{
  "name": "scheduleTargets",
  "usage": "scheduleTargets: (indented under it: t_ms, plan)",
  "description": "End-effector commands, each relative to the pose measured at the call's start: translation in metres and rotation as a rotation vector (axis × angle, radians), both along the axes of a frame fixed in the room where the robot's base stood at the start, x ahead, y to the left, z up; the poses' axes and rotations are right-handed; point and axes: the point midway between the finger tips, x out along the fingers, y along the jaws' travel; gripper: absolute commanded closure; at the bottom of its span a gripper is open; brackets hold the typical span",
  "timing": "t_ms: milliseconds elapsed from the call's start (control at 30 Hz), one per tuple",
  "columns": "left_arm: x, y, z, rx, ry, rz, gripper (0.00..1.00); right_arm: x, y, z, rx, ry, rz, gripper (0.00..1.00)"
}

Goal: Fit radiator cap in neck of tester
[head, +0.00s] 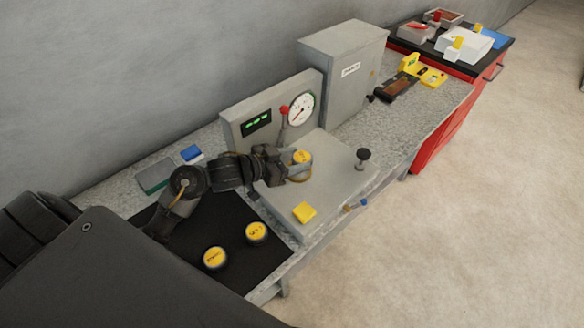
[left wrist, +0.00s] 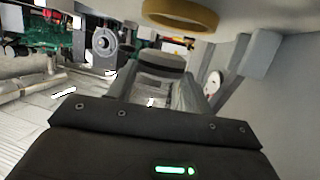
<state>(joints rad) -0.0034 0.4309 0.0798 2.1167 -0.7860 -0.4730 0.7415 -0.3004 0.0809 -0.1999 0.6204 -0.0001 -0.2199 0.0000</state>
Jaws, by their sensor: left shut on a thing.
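The grey tester (head: 335,178) stands on the bench, with a round gauge (head: 301,109) and a green digital display (head: 257,122) on its upright panel. My left gripper (head: 290,164) reaches over the tester's flat deck. It is shut on a radiator cap with a yellow top (head: 302,156). The neck is not clearly visible under the cap, so I cannot tell whether the cap is seated or held above it. In the left wrist view, a tan ring (left wrist: 180,16) crosses the top edge; I cannot tell which part it belongs to. My right gripper is not in view.
Two more yellow-topped caps (head: 215,257) (head: 256,231) rest on the black mat (head: 272,262). A red-knobbed lever (head: 284,111), a black knob (head: 363,154) and a yellow square (head: 304,212) are on the tester. A grey cabinet (head: 343,80) stands behind. Open floor lies right.

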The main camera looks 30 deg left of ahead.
Motion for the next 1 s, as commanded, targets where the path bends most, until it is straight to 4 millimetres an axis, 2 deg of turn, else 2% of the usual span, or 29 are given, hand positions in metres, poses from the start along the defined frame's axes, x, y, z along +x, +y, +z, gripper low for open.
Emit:
scheduleTargets:
  t_ms: [167, 333, 767, 800, 967, 1000]
  plan:
    - [0.001, 0.010, -0.014, -0.002, 0.003, 0.003, 0.73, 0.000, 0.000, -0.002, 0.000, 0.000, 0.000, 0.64]
    - [0.001, 0.008, -0.036, -0.004, 0.001, 0.002, 0.73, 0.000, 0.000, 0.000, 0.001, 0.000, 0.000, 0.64]
    - [0.001, 0.008, -0.043, -0.001, -0.001, 0.000, 0.73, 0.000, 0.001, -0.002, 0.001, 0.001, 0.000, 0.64]
    - [0.001, 0.008, -0.043, 0.000, 0.000, 0.000, 0.48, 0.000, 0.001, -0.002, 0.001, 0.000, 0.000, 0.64]
    - [0.001, 0.008, -0.043, -0.001, -0.001, 0.000, 0.27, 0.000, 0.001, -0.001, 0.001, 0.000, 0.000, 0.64]
    - [0.001, 0.008, -0.043, -0.001, -0.001, 0.000, 0.27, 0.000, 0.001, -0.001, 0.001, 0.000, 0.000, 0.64]
